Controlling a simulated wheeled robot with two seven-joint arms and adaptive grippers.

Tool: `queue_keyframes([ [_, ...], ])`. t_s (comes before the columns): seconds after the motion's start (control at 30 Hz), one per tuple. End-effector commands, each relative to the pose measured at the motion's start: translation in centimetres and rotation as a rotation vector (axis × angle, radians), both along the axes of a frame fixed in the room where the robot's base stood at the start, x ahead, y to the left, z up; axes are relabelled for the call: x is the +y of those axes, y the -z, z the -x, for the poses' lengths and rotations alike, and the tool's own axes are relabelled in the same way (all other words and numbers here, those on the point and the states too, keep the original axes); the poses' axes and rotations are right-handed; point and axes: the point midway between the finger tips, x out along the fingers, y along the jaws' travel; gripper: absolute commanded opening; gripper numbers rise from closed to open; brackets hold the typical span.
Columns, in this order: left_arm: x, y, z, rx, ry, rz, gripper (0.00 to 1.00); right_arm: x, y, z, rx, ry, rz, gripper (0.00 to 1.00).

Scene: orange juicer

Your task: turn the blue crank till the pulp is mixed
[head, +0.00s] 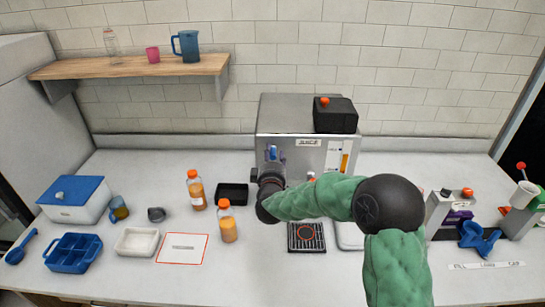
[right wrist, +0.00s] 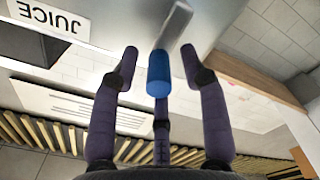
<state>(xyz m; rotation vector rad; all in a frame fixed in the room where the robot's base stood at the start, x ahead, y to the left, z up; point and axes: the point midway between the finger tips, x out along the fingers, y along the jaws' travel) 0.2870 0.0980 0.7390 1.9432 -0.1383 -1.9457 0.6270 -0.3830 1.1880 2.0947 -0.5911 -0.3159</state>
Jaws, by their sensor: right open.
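The silver juicer (head: 285,118), labelled "JUICE", stands against the back wall in the head view. Its blue crank (head: 273,152) is on the front face, partly hidden by my right gripper (head: 274,158). In the right wrist view the blue crank grip (right wrist: 158,74) hangs from a grey lever arm, between the spread purple fingers of my right gripper (right wrist: 160,60). The fingers are open, with gaps on both sides of the grip. My left gripper is not in view. The pulp cannot be seen.
Two orange-capped juice bottles (head: 228,224) and a black tray (head: 232,194) stand left of my right arm. A drip grate (head: 306,237) lies below the juicer. A blue-lidded box (head: 75,198) and blue compartment tray (head: 73,252) are at left; other devices (head: 452,212) stand at right.

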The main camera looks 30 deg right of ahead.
Motion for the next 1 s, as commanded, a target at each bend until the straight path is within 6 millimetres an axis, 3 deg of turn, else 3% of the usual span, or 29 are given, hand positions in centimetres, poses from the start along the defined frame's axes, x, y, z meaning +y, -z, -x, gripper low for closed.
queue_keyframes([
  [0.2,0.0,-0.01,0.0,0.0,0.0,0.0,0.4,0.0,-0.01,0.0,0.0,0.0,0.0,0.42],
  [0.33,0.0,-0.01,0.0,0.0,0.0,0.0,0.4,0.02,-0.01,0.01,0.0,0.0,0.0,0.05],
  [0.37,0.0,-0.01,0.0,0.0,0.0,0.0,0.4,0.02,-0.01,0.01,0.0,0.0,0.0,0.0],
  [1.0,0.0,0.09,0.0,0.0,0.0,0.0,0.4,-0.02,-0.07,0.04,-0.009,0.0,-0.011,0.0],
])
